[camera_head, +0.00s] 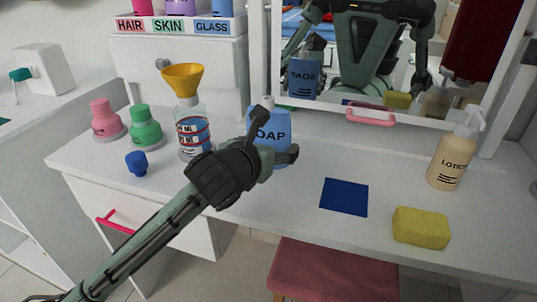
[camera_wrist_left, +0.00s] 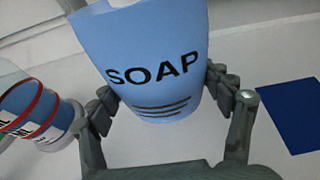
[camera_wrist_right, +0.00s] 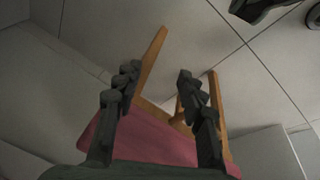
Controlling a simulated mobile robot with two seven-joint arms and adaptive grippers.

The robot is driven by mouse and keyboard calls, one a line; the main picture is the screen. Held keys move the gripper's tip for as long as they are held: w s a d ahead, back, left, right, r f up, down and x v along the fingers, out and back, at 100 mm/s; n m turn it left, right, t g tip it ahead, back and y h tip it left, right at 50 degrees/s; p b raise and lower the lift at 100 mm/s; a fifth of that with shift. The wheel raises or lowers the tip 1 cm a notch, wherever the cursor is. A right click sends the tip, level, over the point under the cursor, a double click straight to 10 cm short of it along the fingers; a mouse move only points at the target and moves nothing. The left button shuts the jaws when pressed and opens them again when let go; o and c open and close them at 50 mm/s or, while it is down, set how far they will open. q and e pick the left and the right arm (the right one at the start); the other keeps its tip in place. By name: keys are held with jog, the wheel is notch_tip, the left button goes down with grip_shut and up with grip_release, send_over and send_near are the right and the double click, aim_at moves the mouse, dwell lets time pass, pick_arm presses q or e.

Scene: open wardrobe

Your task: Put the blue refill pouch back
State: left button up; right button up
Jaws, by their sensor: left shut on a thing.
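The blue refill pouch (camera_head: 281,121) is labelled SOAP and stands out beyond my left gripper (camera_head: 277,134), partly hidden by it. In the left wrist view the pouch (camera_wrist_left: 155,62) sits between the two fingers, which press on its sides. The left gripper (camera_wrist_left: 165,108) is shut on it. I cannot tell for sure whether the pouch touches the counter. A dark blue square (camera_head: 344,197) lies flat on the counter to the right of the pouch. My right gripper (camera_wrist_right: 153,88) is open and empty over a pink stool seat (camera_wrist_right: 150,137).
A bottle with a yellow funnel (camera_head: 184,80) stands close left of the pouch. Pink (camera_head: 105,119) and green (camera_head: 144,127) bottles and a blue cap (camera_head: 137,163) are farther left. A yellow sponge (camera_head: 421,228) and lotion bottle (camera_head: 452,153) stand right. A mirror (camera_head: 370,55) rises behind.

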pick_arm(q)
notch_tip(320, 180, down, 2)
jog(key=o, duration=1.4)
jog(key=shift+o, duration=0.2)
pick_arm(e)
jog(key=shift+s+d+r, duration=0.1)
jog(key=shift+s+r, duration=0.05)
jog(key=shift+r, duration=0.3)
